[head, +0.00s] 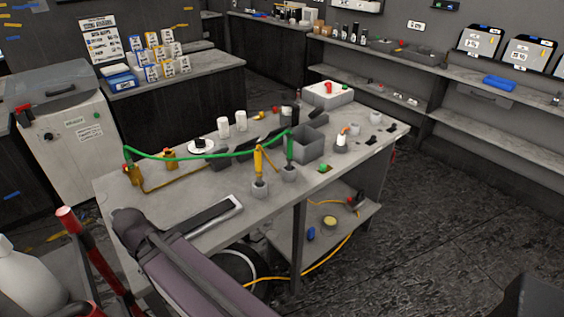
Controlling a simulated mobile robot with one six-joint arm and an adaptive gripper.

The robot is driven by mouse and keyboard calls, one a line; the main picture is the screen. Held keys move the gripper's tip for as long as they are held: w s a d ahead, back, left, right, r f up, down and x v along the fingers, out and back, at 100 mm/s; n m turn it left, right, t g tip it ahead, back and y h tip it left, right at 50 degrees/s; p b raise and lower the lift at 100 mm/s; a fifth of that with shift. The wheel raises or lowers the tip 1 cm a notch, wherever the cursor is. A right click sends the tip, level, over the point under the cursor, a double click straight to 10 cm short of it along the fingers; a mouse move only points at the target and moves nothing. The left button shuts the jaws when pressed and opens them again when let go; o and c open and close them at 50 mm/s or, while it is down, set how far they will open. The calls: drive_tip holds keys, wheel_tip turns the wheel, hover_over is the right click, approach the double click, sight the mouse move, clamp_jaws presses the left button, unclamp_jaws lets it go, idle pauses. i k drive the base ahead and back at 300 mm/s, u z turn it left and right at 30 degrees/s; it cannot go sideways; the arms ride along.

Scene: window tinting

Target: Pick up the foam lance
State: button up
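I cannot tell for certain which item is the foam lance. A yellow wand-like tool (258,162) stands upright in a grey cup (260,189) near the front of the workbench (200,185). A small white item with an orange top (341,139) sits farther right on the bench. My arm reaches in from the bottom, over the bench's front left corner, apart from all of these. No gripper fingers show.
A grey bin (307,144) and white canisters (240,120) stand behind. Dark floor (440,230) is clear on the right.

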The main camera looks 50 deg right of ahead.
sight(290, 139)
drive_tip(key=u, duration=0.1)
drive_tip(key=k, duration=1.05)
drive_tip(key=z, duration=1.95)
drive_tip(key=i, duration=0.55)
drive_tip(key=u, duration=0.3)
